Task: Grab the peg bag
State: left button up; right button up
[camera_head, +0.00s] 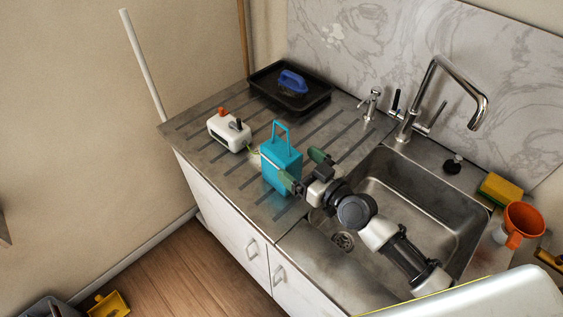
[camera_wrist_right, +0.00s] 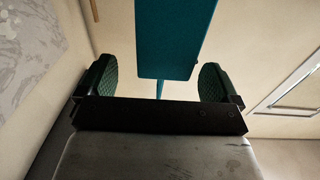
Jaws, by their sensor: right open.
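The peg bag appears to be the teal box-shaped bag (camera_head: 275,165) with an upright loop handle, standing on the ribbed metal drainboard left of the sink. My right gripper (camera_head: 302,169) is open at the bag's right side. Its near green finger overlaps the bag's lower right part in the head view. In the right wrist view, the teal bag (camera_wrist_right: 165,40) lies ahead, in line with the gap between the two green fingers (camera_wrist_right: 158,82), with room on both sides. I cannot tell whether a finger touches it. My left gripper is not in view.
A white box with an orange knob (camera_head: 229,132) stands left of the bag. Behind is a black tray (camera_head: 262,84) holding a blue-handled brush (camera_head: 292,82). The sink (camera_head: 415,205), tall faucet (camera_head: 440,85), sponge (camera_head: 500,189) and orange funnel (camera_head: 524,218) are to the right.

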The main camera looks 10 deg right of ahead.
aim_at(291, 158)
jog(key=w+a, duration=0.1)
jog(key=w+a+r+p, duration=0.1)
jog(key=shift+w+a+r, duration=0.15)
jog(key=shift+w+a, duration=0.1)
jog(key=shift+w, duration=0.15)
jog(key=shift+w+a, duration=0.15)
jog(key=shift+w, duration=0.1)
jog(key=shift+c, duration=0.4)
jog(key=c, duration=1.2)
